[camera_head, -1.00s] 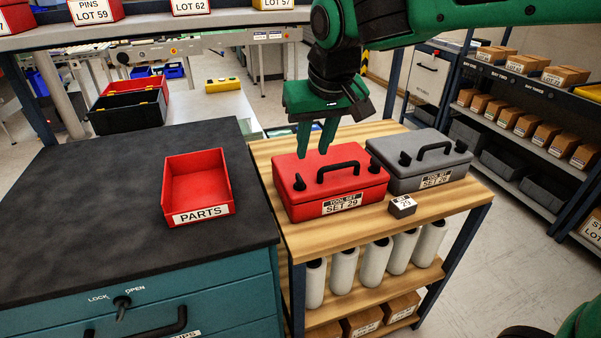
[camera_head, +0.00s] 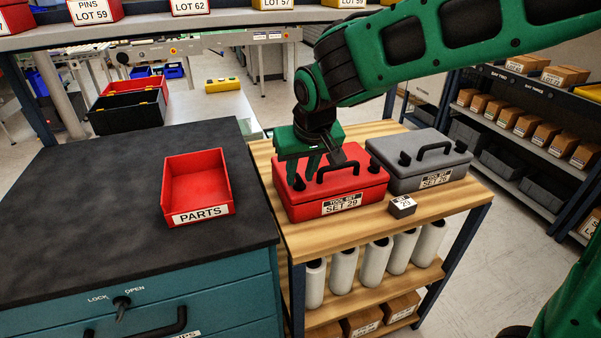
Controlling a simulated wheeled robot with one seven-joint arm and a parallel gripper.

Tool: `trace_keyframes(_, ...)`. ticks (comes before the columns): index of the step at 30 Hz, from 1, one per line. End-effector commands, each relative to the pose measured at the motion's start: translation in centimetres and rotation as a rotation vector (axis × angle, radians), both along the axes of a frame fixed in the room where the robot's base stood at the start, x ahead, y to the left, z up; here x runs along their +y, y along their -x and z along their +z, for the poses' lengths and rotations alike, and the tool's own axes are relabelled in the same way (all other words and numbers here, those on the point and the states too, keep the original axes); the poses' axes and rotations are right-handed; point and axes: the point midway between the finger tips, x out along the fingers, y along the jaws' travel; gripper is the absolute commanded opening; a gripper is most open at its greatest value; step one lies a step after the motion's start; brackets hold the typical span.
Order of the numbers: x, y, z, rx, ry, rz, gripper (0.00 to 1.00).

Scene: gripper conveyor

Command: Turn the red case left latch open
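The red case (camera_head: 345,186), labelled Tool Set Set 29, sits closed on the wooden bench top. Its black left latch (camera_head: 299,184) is a small knob at the left of the lid, beside the black handle. My green gripper (camera_head: 302,176) points down over the left part of the lid. Its fingers are apart, with the tips low at the left latch, one on each side of it as seen here. I cannot tell whether they touch it.
A grey case (camera_head: 425,172) stands right of the red case, with a small dark box (camera_head: 402,207) in front. A red parts bin (camera_head: 197,188) sits on the black-topped cabinet (camera_head: 90,200) at left. Bare wood (camera_head: 330,232) lies along the bench's front.

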Motion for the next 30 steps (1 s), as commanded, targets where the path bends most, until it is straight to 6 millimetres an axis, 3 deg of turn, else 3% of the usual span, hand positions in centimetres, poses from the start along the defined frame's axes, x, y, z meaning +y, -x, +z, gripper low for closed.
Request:
trace_keyframes(6,0.00,0.00,-0.01,0.000,0.000,0.000,0.27)
trace_keyframes(10,-0.01,-0.02,-0.01,0.000,0.000,0.000,0.00)
trace_keyframes(23,-0.15,-0.05,-0.02,0.001,0.001,0.040,0.00)
trace_keyframes(30,-0.34,-0.12,-0.01,0.002,0.000,0.180,0.00)
